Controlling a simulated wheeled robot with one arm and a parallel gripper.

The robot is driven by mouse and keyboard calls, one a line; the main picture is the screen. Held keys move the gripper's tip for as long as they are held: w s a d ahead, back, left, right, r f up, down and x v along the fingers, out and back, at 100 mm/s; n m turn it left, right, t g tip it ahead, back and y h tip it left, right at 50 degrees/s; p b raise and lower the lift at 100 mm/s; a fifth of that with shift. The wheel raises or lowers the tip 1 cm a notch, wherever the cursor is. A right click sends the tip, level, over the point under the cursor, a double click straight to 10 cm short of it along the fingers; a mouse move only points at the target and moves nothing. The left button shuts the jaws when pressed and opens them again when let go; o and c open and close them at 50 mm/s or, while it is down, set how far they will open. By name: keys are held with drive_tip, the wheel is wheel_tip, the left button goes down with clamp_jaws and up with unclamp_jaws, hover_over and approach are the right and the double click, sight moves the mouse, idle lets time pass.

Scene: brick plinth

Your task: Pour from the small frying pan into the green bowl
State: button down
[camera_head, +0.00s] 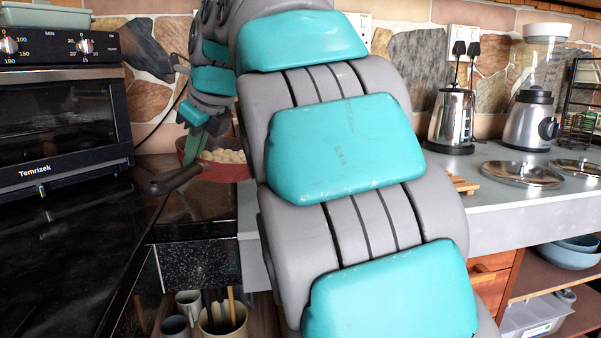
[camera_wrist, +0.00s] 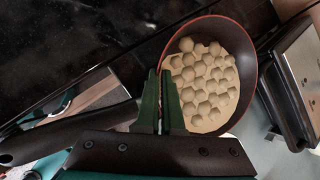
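The small frying pan (camera_head: 214,171) is red outside with a black handle (camera_head: 172,179) that points toward the lower left. In the wrist view the pan (camera_wrist: 249,48) has a dark inside and holds many pale, rounded pieces. My gripper (camera_wrist: 160,75) is at the handle side of the pan. Its two green fingers are close together, with the pan's rim between their tips. The gripper also shows beside the pan in the head view (camera_head: 196,146). Whether the pan touches the counter is unclear. I see no green bowl; my arm hides much of the middle.
A black toaster oven (camera_head: 60,125) stands at the left. A kettle (camera_head: 452,118), a blender (camera_head: 533,105) and glass lids (camera_head: 522,172) are on the grey counter (camera_head: 500,200) at the right. Blue-grey bowls (camera_head: 568,256) sit on a low shelf. Cups (camera_head: 188,302) stand low at front.

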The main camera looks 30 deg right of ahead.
sight(208, 161)
drive_tip(key=shift+s+d+r+t+y, duration=0.25)
drive_tip(key=shift+d+r, duration=0.05)
drive_tip(key=shift+r, duration=0.3)
drive_tip(key=shift+s+d+r+t+y, duration=0.2)
drive_tip(key=shift+d+r+t+y, duration=0.1)
drive_tip(key=shift+r, duration=0.25)
drive_tip(key=shift+s+d+r, duration=0.1)
drive_tip(key=shift+d, duration=0.05)
drive_tip(key=shift+s+d+r, duration=0.1)
drive_tip(key=shift+s+d, duration=0.05)
drive_tip(key=shift+s+d+r+m+t+y, duration=0.1)
drive_tip(key=shift+d+r+m+t+y, duration=0.15)
drive_tip(key=shift+m+y, duration=0.1)
drive_tip(key=shift+s+d+r, duration=0.2)
drive_tip(key=shift+s+d, duration=0.05)
drive_tip(key=shift+d, duration=0.1)
drive_tip(key=shift+m+t+y, duration=0.25)
drive_tip(key=shift+t+y, duration=0.55)
drive_tip(key=shift+y, duration=0.1)
drive_tip(key=r, duration=0.1)
drive_tip(key=s+d+r, duration=0.1)
drive_tip(key=d+r, duration=0.1)
drive_tip(key=shift+s+d, duration=0.15)
drive_tip(key=shift+s, duration=0.15)
drive_tip(key=shift+s+d+f+t+y, duration=0.2)
drive_tip(key=shift+s+d+t+y, duration=0.2)
drive_tip(key=shift+d+t, duration=0.1)
